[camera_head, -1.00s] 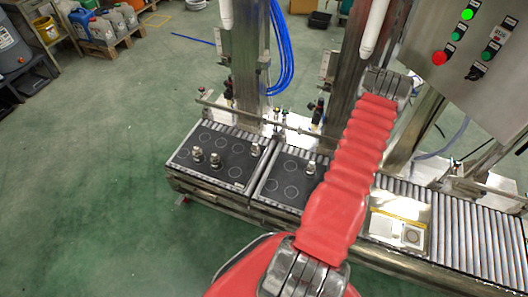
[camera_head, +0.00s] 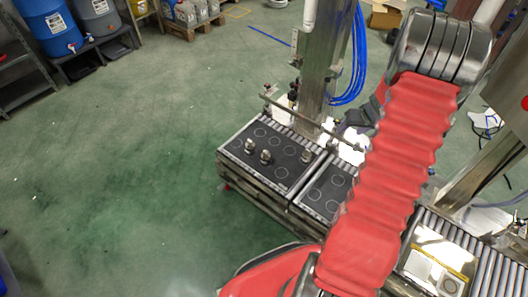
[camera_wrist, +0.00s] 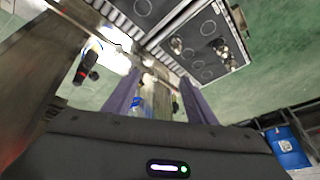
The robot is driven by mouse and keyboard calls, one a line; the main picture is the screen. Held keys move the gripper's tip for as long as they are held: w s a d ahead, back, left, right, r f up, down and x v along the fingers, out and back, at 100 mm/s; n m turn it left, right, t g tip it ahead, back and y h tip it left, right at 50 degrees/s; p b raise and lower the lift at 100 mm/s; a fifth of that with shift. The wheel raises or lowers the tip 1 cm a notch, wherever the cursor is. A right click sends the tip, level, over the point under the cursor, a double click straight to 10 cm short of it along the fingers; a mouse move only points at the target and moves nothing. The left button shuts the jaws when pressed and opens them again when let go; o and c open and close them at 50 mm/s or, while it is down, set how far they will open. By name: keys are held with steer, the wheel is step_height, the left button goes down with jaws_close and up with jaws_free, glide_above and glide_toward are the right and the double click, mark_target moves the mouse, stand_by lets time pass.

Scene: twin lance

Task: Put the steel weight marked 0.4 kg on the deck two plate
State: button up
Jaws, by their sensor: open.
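I cannot tell which plate is deck two. Weights also show on a plate (camera_wrist: 230,62) in the wrist view. My gripper (camera_wrist: 157,98) is open, with nothing seen between its fingers, apart from the weights.
A steel post (camera_head: 322,75) with blue hoses (camera_head: 357,60) rises behind the plates, and a horizontal rail (camera_head: 305,122) runs along their back. A roller conveyor (camera_head: 488,270) lies at the right. The green floor at the left is clear.

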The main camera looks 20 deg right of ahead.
steer(key=w+a+r+n+y, duration=0.1)
steer(key=a+r+n, duration=0.1)
steer(key=a+r, duration=0.95)
steer(key=w+a+r+n, duration=0.1)
steer(key=a+r, duration=0.8)
steer(key=a, duration=0.5)
steer(key=s+a+r+n, duration=0.1)
steer(key=s+a+r, duration=0.3)
steer(key=s+a, duration=0.5)
steer(key=s+a+r+n, duration=0.1)
steer(key=s+a+r, duration=0.3)
steer(key=s+a, duration=0.4)
steer(key=shift+s+a+t, duration=0.35)
steer(key=shift+s+t, duration=0.05)
steer(key=shift+s, duration=0.7)
